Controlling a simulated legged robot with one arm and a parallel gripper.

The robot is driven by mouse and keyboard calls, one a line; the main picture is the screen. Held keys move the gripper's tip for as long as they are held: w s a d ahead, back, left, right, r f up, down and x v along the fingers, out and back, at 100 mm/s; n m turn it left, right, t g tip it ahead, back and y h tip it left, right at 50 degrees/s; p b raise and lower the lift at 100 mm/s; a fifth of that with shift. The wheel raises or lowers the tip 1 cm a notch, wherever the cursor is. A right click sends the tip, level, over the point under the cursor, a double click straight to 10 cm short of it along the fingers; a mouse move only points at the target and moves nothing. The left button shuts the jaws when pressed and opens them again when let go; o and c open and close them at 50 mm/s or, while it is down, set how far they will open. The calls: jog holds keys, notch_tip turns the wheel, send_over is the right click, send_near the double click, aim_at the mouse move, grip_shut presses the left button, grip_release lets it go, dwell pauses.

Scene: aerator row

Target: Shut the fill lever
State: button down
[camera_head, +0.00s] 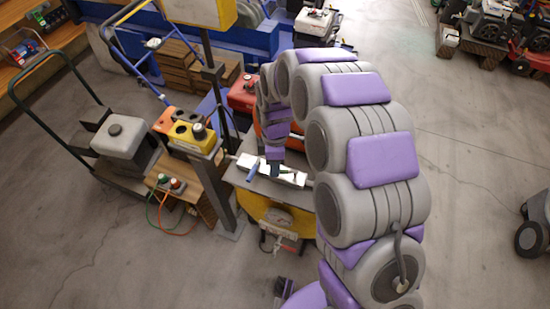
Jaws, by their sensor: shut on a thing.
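A white valve block (262,165) lies across a grey top in the middle of the view. A blue lever (253,171) sticks out near its left end. A small dark green lever (288,173) shows towards its right end. My gripper (275,172) points down over the block from behind and is shut at the dark green lever. The fingertips are tiny here and partly hide what they hold. I cannot read any label that tells which lever is the fill lever.
A yellow control box (192,136) on a grey post stands left of the block. A grey machine on a cart (123,136) is farther left. Red machinery (243,93) stands close behind the block. Open concrete floor (470,170) lies to the right.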

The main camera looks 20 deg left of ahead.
jog(key=s+n+p, duration=0.1)
jog(key=n, duration=0.1)
jog(key=s+n+p, duration=0.1)
jog(key=shift+d+r+n+h+p, duration=0.2)
jog(key=shift+d+n+h+p, duration=0.1)
jog(key=shift+d+n+h, duration=0.1)
jog(key=n+p, duration=0.1)
jog(key=s+d+n+p, duration=0.1)
jog(key=n+p, duration=0.1)
jog(key=shift+s+d+n+t, duration=0.1)
jog(key=shift+s+n+t, duration=0.1)
jog(key=shift+n+t, duration=0.15)
jog(key=d+n+p, duration=0.1)
jog(key=n+p, duration=0.1)
jog(key=s+d+n+p, duration=0.1)
jog(key=n+p, duration=0.1)
jog(key=shift+t+h, duration=0.35)
jog(key=shift+h, duration=0.05)
jog(key=shift+d+f+n+t+p, duration=0.1)
jog(key=shift+d+n+t+p, duration=0.3)
jog(key=shift+n+p, duration=0.9)
jog(key=shift+d, duration=0.1)
jog(key=c, duration=1.2)
grip_release()
jog(key=shift+f, duration=0.1)
jog(key=shift+o, duration=0.5)
jog(key=shift+s, duration=0.1)
